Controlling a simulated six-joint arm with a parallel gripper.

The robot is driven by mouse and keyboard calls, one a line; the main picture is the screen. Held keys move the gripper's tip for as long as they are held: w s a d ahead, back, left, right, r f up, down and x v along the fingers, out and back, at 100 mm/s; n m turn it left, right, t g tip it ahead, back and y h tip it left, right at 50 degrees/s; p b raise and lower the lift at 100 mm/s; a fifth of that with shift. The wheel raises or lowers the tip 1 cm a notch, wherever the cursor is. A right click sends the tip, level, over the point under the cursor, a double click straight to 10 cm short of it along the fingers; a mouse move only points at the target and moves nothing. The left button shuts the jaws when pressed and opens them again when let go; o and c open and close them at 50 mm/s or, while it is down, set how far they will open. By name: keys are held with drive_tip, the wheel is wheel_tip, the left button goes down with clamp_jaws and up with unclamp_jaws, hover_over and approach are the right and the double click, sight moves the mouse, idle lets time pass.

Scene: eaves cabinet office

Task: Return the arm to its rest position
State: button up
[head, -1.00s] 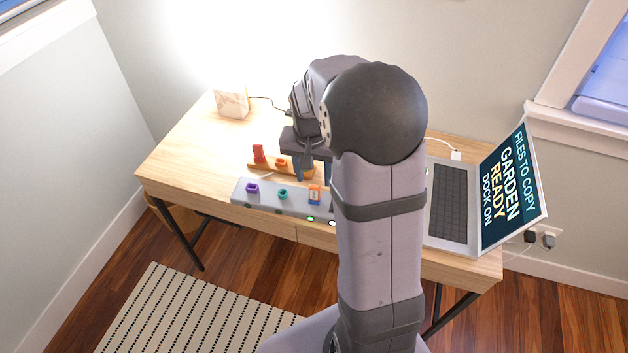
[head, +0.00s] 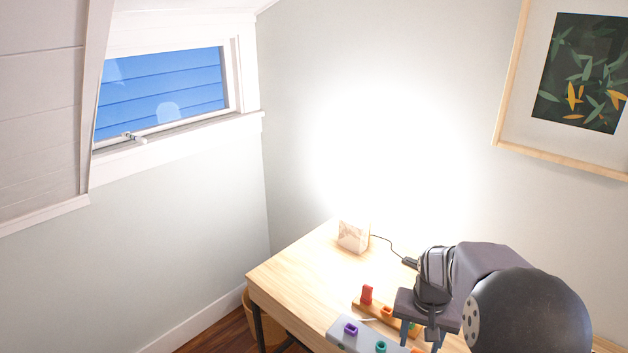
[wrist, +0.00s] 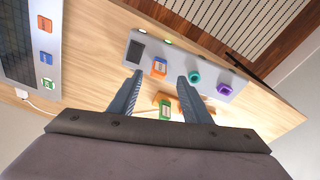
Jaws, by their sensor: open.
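My gripper (head: 420,340) is at the bottom right of the head view, above the desk near the wooden holder. In the wrist view my gripper (wrist: 160,77) has its two fingers apart with nothing between them. The grey dock (head: 345,332) carries a purple, a teal and an orange piece; it also shows in the wrist view (wrist: 200,62). The wooden holder (head: 370,306), with a red, an orange and a green piece, lies beside the dock, partly hidden by my gripper. My upper arm is cut off by the frame edge.
The desk's (head: 290,275) left part is clear. A window and a framed picture are on the walls.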

drive_tip(key=s+a+f+n+g, duration=0.2)
drive_tip(key=s+a+f, duration=0.15)
drive_tip(key=s, duration=0.45)
drive_tip(key=s+a+r+n+y+p, duration=0.1)
drive_tip(key=s+a+r+n+p, duration=0.2)
drive_tip(key=s+a+r, duration=0.2)
drive_tip(key=s+a, duration=0.2)
drive_tip(key=s, duration=0.2)
drive_tip(key=shift+s+r+t, duration=0.15)
drive_tip(key=shift+r+t, duration=0.05)
drive_tip(key=shift+t, duration=0.2)
drive_tip(key=shift+f, duration=0.1)
wheel_tip(320, 180, down, 14)
drive_tip(key=b, duration=1.3)
drive_tip(key=shift+r, duration=0.25)
wheel_tip(320, 180, down, 25)
drive_tip(key=b, duration=2.5)
